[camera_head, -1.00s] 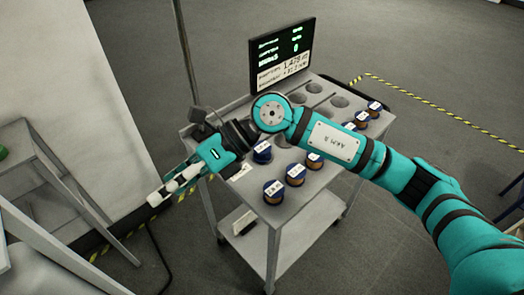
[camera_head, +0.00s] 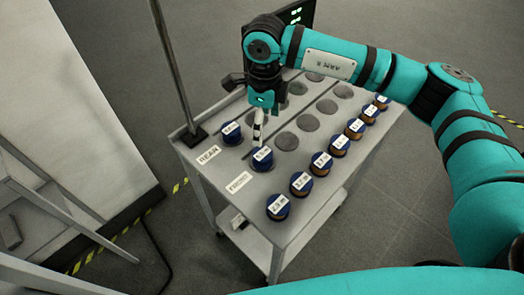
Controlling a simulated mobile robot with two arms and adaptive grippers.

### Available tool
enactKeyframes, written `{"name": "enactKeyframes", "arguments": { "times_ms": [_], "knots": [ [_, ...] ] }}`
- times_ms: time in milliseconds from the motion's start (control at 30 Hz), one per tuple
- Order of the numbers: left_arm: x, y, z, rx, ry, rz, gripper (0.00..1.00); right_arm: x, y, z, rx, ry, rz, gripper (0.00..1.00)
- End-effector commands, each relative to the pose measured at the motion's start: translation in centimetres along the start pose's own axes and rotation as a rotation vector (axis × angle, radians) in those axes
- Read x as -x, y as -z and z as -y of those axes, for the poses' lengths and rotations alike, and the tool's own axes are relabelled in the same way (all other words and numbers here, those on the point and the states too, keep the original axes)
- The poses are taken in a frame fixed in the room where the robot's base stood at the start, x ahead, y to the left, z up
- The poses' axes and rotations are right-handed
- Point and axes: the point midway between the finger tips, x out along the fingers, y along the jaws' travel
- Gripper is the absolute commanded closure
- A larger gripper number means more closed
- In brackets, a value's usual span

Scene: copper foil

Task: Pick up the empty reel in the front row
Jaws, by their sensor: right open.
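My right gripper (camera_head: 258,138) points down over the cart, open, its pale fingers just above or at a blue-topped reel (camera_head: 262,158) with a white label; I cannot tell if they touch it. This reel stands at the near end of a row of grey round spots, by a label plate (camera_head: 238,182). I see no copper on its side. Another blue reel (camera_head: 231,133) stands behind it to the left, by a second label plate (camera_head: 208,155). Along the right edge runs a row of several labelled blue reels with copper sides, the nearest one (camera_head: 278,207) at the front corner. My left gripper is not in view.
The grey cart (camera_head: 215,168) has a lower shelf and several bare grey spots (camera_head: 286,141). A pole (camera_head: 174,70) rises at its left corner. A screen (camera_head: 295,14) stands behind, partly hidden by my arm. A grey table frame (camera_head: 55,215) is at the left.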

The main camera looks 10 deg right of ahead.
Motion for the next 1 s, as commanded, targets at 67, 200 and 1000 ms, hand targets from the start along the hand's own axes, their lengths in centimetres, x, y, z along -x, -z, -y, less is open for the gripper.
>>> {"name": "enactKeyframes", "arguments": {
  "times_ms": [67,200,1000],
  "knots": [
    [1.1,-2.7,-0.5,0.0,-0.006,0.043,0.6,-1.6,0.1,-0.1,-0.002,-0.004,-0.003,0.18],
    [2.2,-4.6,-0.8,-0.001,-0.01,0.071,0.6,-4.5,0.0,-0.1,-0.001,-0.004,-0.001,0.18],
    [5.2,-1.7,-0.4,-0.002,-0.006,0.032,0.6,-13.0,-0.2,-0.5,0.0,-0.001,0.003,0.18]
  ]
}}
